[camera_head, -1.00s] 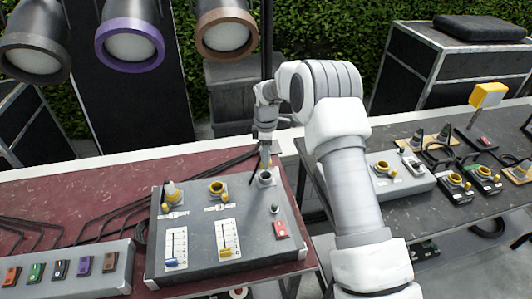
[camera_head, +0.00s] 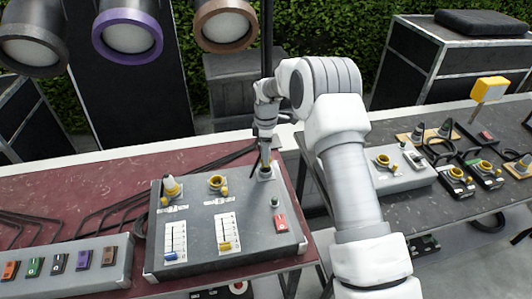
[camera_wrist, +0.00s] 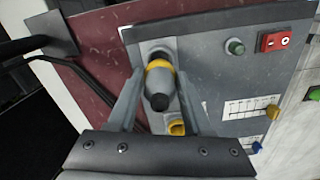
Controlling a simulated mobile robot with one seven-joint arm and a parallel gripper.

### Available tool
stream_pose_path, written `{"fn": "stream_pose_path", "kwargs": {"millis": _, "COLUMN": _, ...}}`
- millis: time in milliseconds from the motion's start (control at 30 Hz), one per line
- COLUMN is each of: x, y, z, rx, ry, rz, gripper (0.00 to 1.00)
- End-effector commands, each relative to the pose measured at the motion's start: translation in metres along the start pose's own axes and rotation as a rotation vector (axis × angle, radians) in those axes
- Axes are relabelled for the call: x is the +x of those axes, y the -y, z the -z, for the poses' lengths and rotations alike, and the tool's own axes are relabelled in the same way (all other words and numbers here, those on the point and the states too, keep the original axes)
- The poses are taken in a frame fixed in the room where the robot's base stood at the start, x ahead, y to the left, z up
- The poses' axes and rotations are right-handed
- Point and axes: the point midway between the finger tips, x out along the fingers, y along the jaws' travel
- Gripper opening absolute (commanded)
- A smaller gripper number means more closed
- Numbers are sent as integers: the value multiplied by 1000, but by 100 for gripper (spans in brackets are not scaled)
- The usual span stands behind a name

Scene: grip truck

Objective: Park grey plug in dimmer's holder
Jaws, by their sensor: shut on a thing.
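The grey plug (camera_wrist: 162,78), with a yellow band and a black tail end, is between the fingers of my gripper (camera_wrist: 158,90) in the wrist view. My gripper (camera_head: 265,155) is shut on it above the far right corner of the grey dimmer (camera_head: 200,235). The plug's front end meets the holder (camera_head: 266,175), a pale round fitting on a plate; it also shows in the wrist view (camera_wrist: 156,50). How deep the plug sits is hidden by its own body. The plug looks roughly upright.
A switch box (camera_head: 70,265) stands at left. Black cables lie on the red table. A second table with sockets is at right.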

Motion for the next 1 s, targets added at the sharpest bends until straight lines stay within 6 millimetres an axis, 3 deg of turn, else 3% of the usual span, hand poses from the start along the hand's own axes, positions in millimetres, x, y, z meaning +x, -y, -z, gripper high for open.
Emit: {"fn": "stream_pose_path", "kwargs": {"millis": 1000, "x": 7, "y": 0, "z": 0, "rx": 1, "ry": 0, "rz": 0, "gripper": 0}}
